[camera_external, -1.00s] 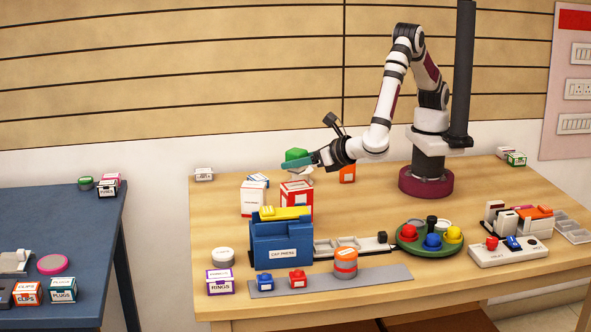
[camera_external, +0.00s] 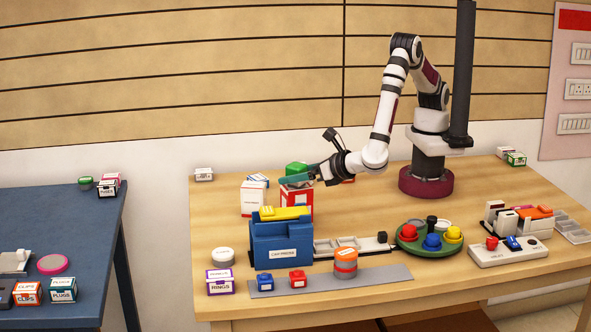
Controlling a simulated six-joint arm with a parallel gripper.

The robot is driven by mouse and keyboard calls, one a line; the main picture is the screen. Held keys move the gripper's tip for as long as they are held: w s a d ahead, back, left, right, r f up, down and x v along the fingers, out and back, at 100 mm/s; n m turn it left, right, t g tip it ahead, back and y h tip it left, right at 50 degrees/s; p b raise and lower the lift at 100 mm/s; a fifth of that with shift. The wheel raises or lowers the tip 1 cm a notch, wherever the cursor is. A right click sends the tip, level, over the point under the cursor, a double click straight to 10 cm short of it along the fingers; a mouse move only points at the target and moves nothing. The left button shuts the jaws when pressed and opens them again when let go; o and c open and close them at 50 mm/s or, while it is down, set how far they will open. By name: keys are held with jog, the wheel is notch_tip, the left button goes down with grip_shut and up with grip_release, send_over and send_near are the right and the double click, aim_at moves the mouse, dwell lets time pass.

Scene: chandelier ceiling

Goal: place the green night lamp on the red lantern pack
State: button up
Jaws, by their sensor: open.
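The green night lamp (camera_external: 296,169) is at the top of the red-and-white lantern pack (camera_external: 298,206) near the back left of the wooden table. It appears to rest on the pack, but my gripper hides the contact. My gripper (camera_external: 296,181) reaches in from the right at the lamp's lower part, just above the pack's top. Its jaws are open, and one long grey-green finger crosses in front of the lamp.
The blue cap press (camera_external: 281,245) stands in front. A round green tray (camera_external: 428,247) with coloured pieces is to the right.

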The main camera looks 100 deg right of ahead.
jog(key=v, duration=1.2)
jog(key=s+d+r+m+g+y, duration=0.1)
jog(key=s+d+r+m+g, duration=0.15)
jog(key=d+m, duration=0.35)
jog(key=s+d+r+m+g+y, duration=0.1)
jog(key=s+d+m+g, duration=0.35)
jog(key=d, duration=0.35)
jog(key=s+d+r+m+g+y, duration=0.1)
jog(key=s+d+r+m+g, duration=0.15)
jog(key=d+m, duration=0.35)
jog(key=s+m+y, duration=0.8)
jog(key=s+m, duration=0.4)
jog(key=m, duration=0.4)
